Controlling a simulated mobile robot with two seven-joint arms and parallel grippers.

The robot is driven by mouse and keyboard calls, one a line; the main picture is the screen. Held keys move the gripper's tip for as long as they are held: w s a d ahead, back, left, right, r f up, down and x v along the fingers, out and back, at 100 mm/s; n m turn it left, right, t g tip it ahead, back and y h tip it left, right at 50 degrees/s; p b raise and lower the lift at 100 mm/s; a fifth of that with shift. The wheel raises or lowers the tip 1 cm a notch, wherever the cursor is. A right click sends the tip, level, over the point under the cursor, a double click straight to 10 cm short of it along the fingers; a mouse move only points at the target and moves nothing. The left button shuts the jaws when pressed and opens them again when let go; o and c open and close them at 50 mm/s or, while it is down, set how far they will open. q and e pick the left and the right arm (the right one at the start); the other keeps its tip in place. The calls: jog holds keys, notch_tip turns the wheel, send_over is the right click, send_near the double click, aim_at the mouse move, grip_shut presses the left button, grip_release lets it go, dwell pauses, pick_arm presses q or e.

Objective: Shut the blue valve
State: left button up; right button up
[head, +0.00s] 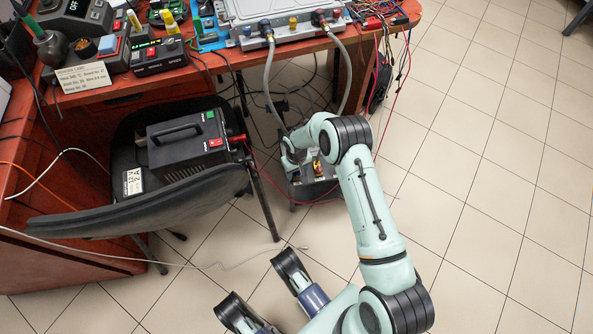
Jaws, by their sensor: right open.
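The blue valve (246,31) appears as a small blue handle on the front edge of the pale metal unit (285,8) on the red-brown table. It is too small here to read its setting clearly. A yellow handle (293,22) and a red one (337,13) sit to its right along the same edge. My right gripper (255,282) shows low in the picture with its two black fingers spread apart and nothing between them. It is over the floor, well away from the valve. My left gripper is not in view.
Two grey hoses (268,80) hang from the unit towards a grey box (313,188) on the floor, partly hidden by my right arm. A black chair (150,205) holding a power supply (187,145) stands at the left.

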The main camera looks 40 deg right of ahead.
grip_shut()
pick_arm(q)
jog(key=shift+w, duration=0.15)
pick_arm(e)
jog(key=shift+m, duration=1.1)
jog(key=m+p, duration=0.1)
jog(key=m, duration=0.2)
jog(key=shift+m, duration=0.3)
jog(key=m, duration=0.3)
jog(key=shift+m, duration=0.3)
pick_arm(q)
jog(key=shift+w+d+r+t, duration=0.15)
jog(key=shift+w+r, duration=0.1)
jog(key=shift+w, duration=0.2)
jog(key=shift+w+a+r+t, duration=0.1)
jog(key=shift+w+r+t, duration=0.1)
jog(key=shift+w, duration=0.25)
pick_arm(e)
jog(key=shift+m, duration=1.9)
